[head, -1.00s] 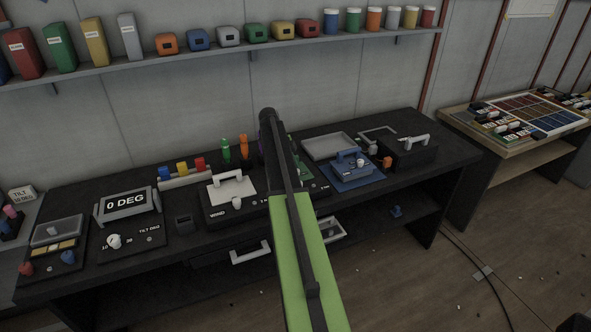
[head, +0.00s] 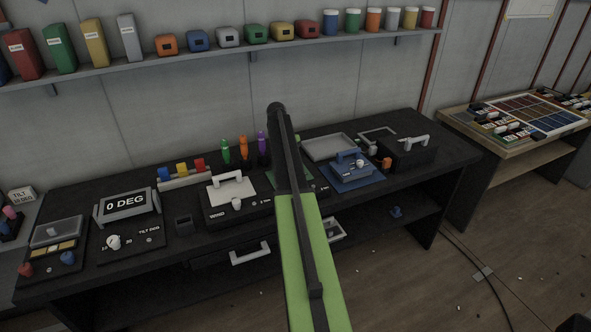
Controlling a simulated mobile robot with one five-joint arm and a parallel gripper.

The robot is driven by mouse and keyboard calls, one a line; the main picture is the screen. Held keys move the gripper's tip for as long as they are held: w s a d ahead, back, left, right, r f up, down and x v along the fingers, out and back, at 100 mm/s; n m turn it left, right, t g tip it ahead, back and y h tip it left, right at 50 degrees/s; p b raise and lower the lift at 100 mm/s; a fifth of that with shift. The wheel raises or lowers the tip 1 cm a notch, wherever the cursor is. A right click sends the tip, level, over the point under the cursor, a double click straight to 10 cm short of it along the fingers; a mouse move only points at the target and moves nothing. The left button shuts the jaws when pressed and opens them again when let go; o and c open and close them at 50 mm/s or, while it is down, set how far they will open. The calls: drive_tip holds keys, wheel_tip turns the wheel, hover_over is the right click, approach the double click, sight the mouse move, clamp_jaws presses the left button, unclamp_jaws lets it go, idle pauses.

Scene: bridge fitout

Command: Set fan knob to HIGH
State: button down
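No knob shows a readable FAN or HIGH label. A white knob (head: 236,204) sits on a dark panel (head: 214,215) with a white handled plate, right of the bench's middle-left; its small label looks like WIND. Another white knob (head: 113,242) is on the panel marked TILT DEG. A red knob (head: 25,269) and a blue knob (head: 68,257) are on the far left panel. My green and black arm rises from the bottom centre over the bench and hides the right part of the handled panel. My gripper does not show.
A display (head: 127,206) reads 0 DEG. Green, orange and purple upright items stand behind the handled panel. A blue tray (head: 352,183) and a black box (head: 408,155) are to the right. A shelf (head: 200,62) runs above. Open floor lies in front of the bench.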

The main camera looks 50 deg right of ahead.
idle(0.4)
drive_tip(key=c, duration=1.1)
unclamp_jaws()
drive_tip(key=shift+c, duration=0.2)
